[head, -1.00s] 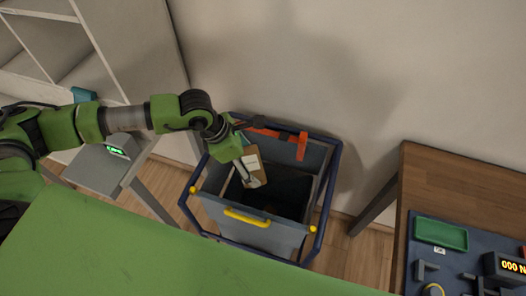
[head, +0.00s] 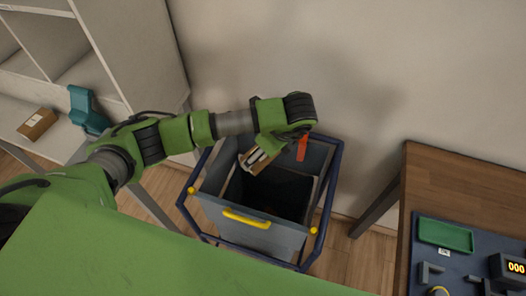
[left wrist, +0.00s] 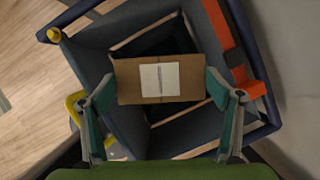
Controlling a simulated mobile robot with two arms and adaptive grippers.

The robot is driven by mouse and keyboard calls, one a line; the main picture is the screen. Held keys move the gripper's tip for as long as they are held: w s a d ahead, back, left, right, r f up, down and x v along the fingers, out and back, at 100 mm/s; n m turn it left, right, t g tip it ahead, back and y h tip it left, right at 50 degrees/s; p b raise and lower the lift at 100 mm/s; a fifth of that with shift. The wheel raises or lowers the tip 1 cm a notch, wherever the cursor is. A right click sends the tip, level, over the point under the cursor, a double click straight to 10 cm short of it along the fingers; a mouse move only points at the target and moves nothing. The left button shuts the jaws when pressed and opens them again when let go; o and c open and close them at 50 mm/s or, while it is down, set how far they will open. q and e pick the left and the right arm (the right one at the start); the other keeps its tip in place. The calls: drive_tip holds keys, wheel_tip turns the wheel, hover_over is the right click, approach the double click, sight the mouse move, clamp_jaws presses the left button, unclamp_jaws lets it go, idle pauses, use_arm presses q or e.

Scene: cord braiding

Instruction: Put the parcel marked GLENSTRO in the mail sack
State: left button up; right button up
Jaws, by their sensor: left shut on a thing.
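The mail sack (head: 236,235) is a grey-blue open bag in a dark blue frame with a yellow handle on its front. My left gripper (head: 262,157) is shut on a brown parcel (head: 254,164) and holds it tilted over the open mouth of the sack. In the left wrist view the parcel (left wrist: 129,82) sits between the two fingertips, with a pale label on its face. The writing on the label is too small to read. Behind it the sack's wall (left wrist: 88,62) and dark inside show. My right gripper is not in view.
Another brown parcel (head: 38,124) with a pale label lies on a light table at the left, beside a teal object (head: 87,108). An orange strip (head: 303,148) hangs at the sack's back rim. A wooden table (head: 470,185) with a green tray (head: 442,234) stands at the right.

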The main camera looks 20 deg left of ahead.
use_arm(q)
drive_tip(key=n+g, duration=0.1)
drive_tip(key=n, duration=0.2)
drive_tip(key=shift+w+f, duration=0.1)
drive_tip(key=shift+f, duration=0.05)
drive_tip(key=shift+f+n, duration=0.25)
drive_tip(key=shift+n, duration=0.15)
wheel_tip(320, 180, down, 6)
drive_tip(key=b, duration=0.4)
drive_tip(key=shift+r, duration=0.2)
drive_tip(key=o, duration=1.1)
drive_tip(key=w+v, duration=0.1)
drive_tip(key=v, duration=1.1)
drive_tip(key=shift+s+d, duration=0.15)
drive_tip(key=shift+s, duration=0.15)
